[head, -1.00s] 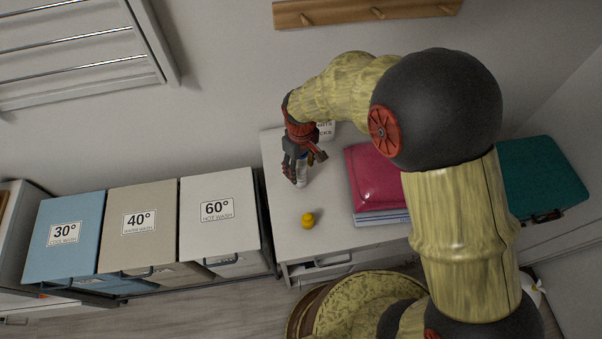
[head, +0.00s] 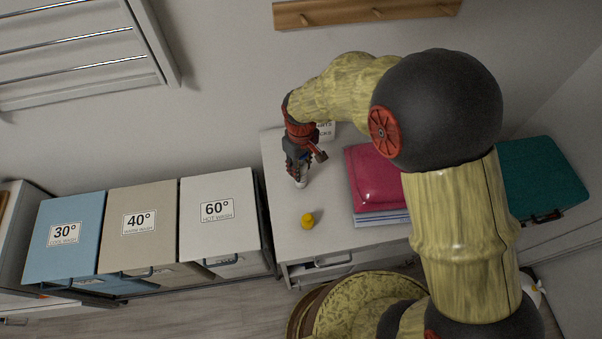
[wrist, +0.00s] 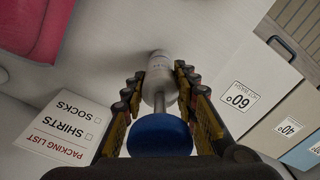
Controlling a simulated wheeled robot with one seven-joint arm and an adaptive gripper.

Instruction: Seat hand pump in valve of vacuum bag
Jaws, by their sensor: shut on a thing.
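The hand pump has a white cylinder (wrist: 158,78), a thin grey rod and a round blue handle (wrist: 159,134). It stands roughly upright on the white cabinet top, its lower end also showing in the head view (head: 299,183). My gripper (head: 298,173) is around it from above; in the wrist view the two fingers (wrist: 158,88) are shut on its body, one on each side. The vacuum bag is the glossy pink-red bag (head: 376,180) on a folded stack to the right of my gripper. I cannot make out its valve.
A small yellow object (head: 307,220) sits in front of the pump. A packing list card (wrist: 62,130) stands near the wall behind. Blue, beige and white laundry bins (head: 218,210) stand to the left. A teal case (head: 540,178) is at far right.

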